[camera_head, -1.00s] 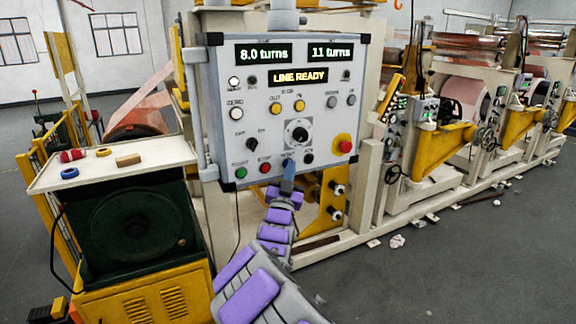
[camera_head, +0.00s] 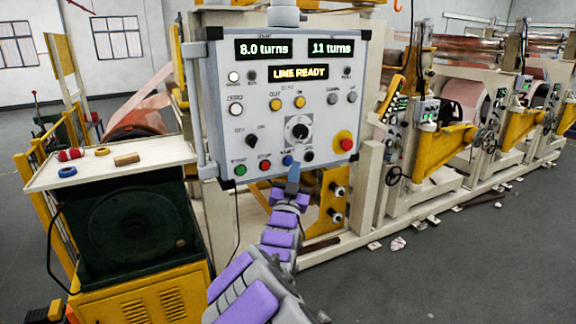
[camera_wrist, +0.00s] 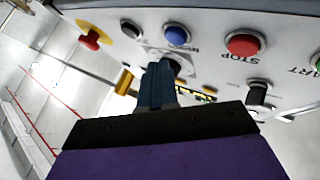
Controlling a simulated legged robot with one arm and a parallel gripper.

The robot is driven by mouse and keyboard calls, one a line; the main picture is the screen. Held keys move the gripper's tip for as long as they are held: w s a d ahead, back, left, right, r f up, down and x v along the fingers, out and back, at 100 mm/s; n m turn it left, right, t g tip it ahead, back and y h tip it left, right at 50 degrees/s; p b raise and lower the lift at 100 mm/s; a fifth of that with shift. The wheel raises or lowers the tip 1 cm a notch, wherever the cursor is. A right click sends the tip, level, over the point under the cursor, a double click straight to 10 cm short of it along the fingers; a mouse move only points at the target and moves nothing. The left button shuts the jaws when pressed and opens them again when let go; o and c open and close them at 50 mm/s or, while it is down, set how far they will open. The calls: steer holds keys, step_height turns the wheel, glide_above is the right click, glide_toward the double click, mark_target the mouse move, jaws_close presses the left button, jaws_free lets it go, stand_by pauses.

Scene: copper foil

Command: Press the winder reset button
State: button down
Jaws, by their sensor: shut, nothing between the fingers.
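In the wrist view the fingertips (camera_wrist: 158,78) appear apart from the button.
The panel also has a green button (camera_head: 240,170), a red emergency stop on yellow (camera_head: 343,142) and a large dial (camera_head: 299,131). Its displays read 8.0 turns, 11 turns and LINE READY. A bench (camera_head: 110,167) with small items stands left; open floor lies right.

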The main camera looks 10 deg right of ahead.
steer(key=s+b, duration=0.1)
steer(key=s, duration=0.1)
steer(key=s+d+b, duration=0.1)
steer(key=shift+s+d+f, duration=0.1)
steer(key=shift+s, duration=0.3)
stand_by(0.7)
steer(key=s+d+f+n+g+y, duration=0.25)
steer(key=s+f+g+y, duration=0.35)
steer(key=s+f+g, duration=0.8)
steer(key=s+f+n+g, duration=0.1)
steer(key=s+f+g, duration=0.1)
steer(key=s, duration=1)
steer(key=s+a+f+n+g+y, duration=0.1)
steer(key=s+f+n+g, duration=0.1)
steer(key=s, duration=1)
steer(key=s+a+f+n+g+y, duration=0.1)
steer(key=s+f+g, duration=0.2)
steer(key=s, duration=0.9)
steer(key=g, duration=0.3)
steer(key=shift+s+a+f, duration=0.15)
steer(key=shift+s, duration=0.05)
